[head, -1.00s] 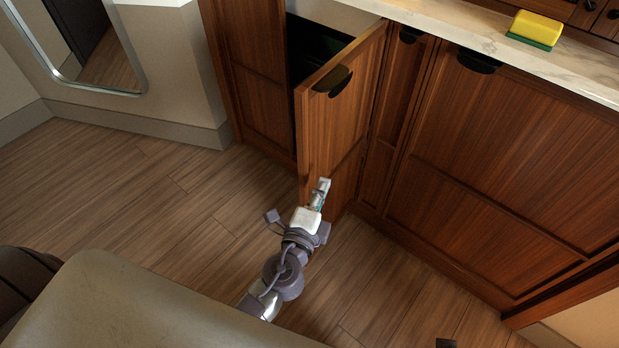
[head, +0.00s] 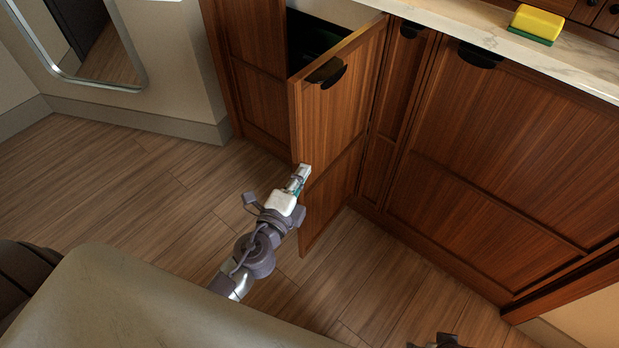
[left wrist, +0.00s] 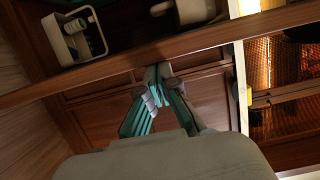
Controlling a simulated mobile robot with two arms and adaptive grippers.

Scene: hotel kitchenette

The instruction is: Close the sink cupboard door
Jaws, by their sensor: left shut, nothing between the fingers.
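The sink cupboard door (head: 345,110) stands ajar in the head view, hinged on its right, with a dark handle (head: 326,72) near its top. A dark gap shows behind it on the left. My left gripper (head: 303,172) is shut and empty, its tip at the outer face of the door near the free edge, below the handle. Contact is hard to tell. In the left wrist view, its closed fingers (left wrist: 160,74) lie against or just in front of the door (left wrist: 205,92). A small dark part at the bottom edge may be my right gripper (head: 436,342).
The left wrist view shows a white caddy (left wrist: 72,38) with bottles and a white container (left wrist: 196,10) inside the cupboard. A yellow and green sponge (head: 536,24) lies on the marble counter (head: 450,25). Wooden floor (head: 140,190) is clear on the left.

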